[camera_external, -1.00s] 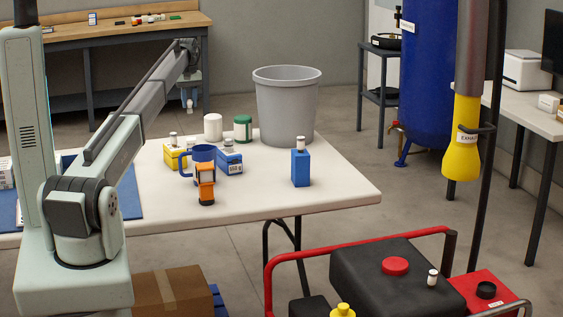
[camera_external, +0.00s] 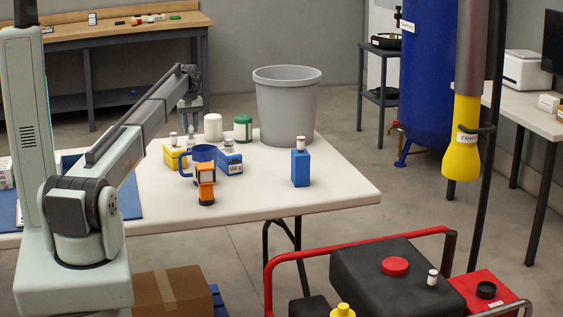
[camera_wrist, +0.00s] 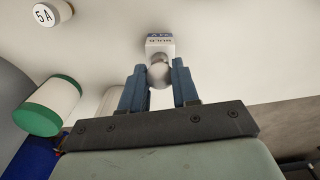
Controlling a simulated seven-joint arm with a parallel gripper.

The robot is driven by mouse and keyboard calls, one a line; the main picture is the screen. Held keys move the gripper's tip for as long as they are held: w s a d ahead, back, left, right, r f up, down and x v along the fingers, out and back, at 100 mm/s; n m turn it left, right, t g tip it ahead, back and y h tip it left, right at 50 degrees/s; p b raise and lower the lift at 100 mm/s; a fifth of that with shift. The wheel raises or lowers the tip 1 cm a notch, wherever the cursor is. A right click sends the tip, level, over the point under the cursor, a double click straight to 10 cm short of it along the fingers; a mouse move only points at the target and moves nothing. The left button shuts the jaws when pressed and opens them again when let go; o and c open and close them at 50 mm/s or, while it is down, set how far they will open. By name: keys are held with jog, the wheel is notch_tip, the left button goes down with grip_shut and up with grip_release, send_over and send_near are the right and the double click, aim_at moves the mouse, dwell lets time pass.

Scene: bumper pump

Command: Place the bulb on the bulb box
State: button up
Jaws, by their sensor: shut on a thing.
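In the wrist view my gripper (camera_wrist: 160,80) is shut on the bulb (camera_wrist: 159,74), a pale, round bulb held between the two blue-grey fingers. The bulb box (camera_wrist: 160,43), small and white with dark "BULB" lettering, lies just beyond the fingertips. The bulb overlaps its near edge in the picture; I cannot tell whether they touch. In the external view my gripper (camera_external: 190,118) points down over the far side of the white table, behind the yellow box. The bulb and bulb box are too small or hidden to make out clearly there.
On the table (camera_external: 345,195) stand a yellow box (camera_external: 174,160), a blue mug (camera_external: 202,153), a blue-and-white box (camera_external: 230,163), an orange lamp (camera_external: 206,185), a white canister (camera_external: 213,127), a green-lidded jar (camera_external: 243,130) and a tall blue box (camera_external: 300,169).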

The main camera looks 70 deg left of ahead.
aim_at(191, 125)
jog(key=shift+f, duration=0.1)
jog(key=o, duration=0.8)
jog(key=shift+o, duration=0.2)
notch_tip(191, 125, up, 12)
jog(key=shift+w+d, duration=0.1)
dwell(0.7)
